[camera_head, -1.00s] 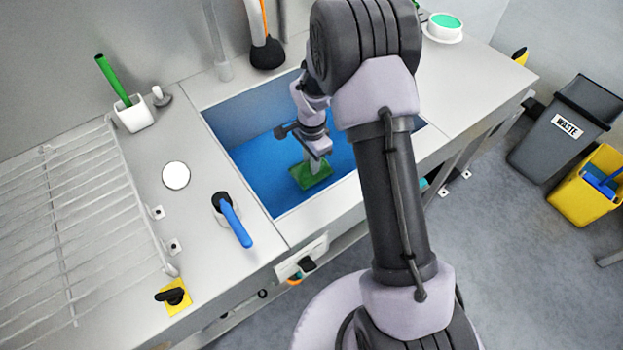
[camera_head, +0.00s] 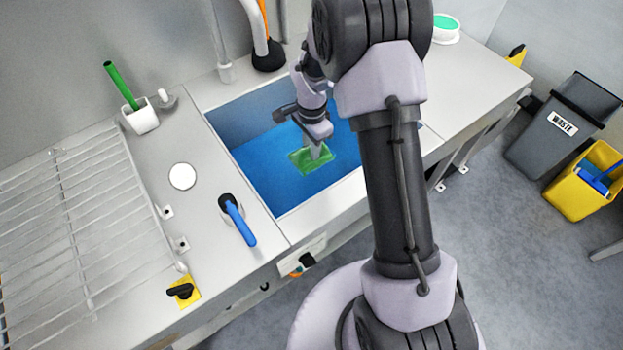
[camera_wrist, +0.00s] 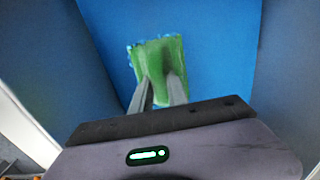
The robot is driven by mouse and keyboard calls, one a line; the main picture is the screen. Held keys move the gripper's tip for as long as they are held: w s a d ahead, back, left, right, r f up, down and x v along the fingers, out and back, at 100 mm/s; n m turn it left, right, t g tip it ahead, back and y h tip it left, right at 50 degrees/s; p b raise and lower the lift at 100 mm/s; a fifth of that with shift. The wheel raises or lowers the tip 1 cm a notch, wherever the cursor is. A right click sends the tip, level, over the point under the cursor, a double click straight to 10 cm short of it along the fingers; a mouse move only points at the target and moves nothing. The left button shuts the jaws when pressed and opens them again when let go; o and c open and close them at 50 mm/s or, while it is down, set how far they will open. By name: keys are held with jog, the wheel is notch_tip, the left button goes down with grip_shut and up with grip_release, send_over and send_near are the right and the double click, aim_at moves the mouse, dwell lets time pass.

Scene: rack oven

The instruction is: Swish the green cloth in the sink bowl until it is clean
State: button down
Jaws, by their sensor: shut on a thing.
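The green cloth (camera_head: 303,160) is down inside the blue sink bowl (camera_head: 262,165), near the middle of its floor. My gripper (camera_head: 318,150) reaches down into the bowl and is shut on the cloth. In the wrist view the cloth (camera_wrist: 160,65) spreads beyond the fingertips (camera_wrist: 160,92), with a pinched fold between them. Pale blue-white specks show along its left and top edges. The bowl (camera_wrist: 220,40) shows as plain blue around it. The bowl's right part is hidden behind my arm in the head view.
A wire rack (camera_head: 70,220) lies on the left drainboard. A blue-handled lever (camera_head: 237,220) stands left of the bowl, and a white pot with a green brush (camera_head: 140,115) is at the back left. An orange-and-white hose (camera_head: 265,45) stands behind the bowl.

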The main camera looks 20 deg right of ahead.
jog(key=shift+r+p, duration=2.15)
jog(key=shift+r, duration=1.25)
notch_tip(320, 180, up, 7)
jog(key=p, duration=0.4)
jog(key=shift+p, duration=0.3)
jog(key=shift+f, duration=0.1)
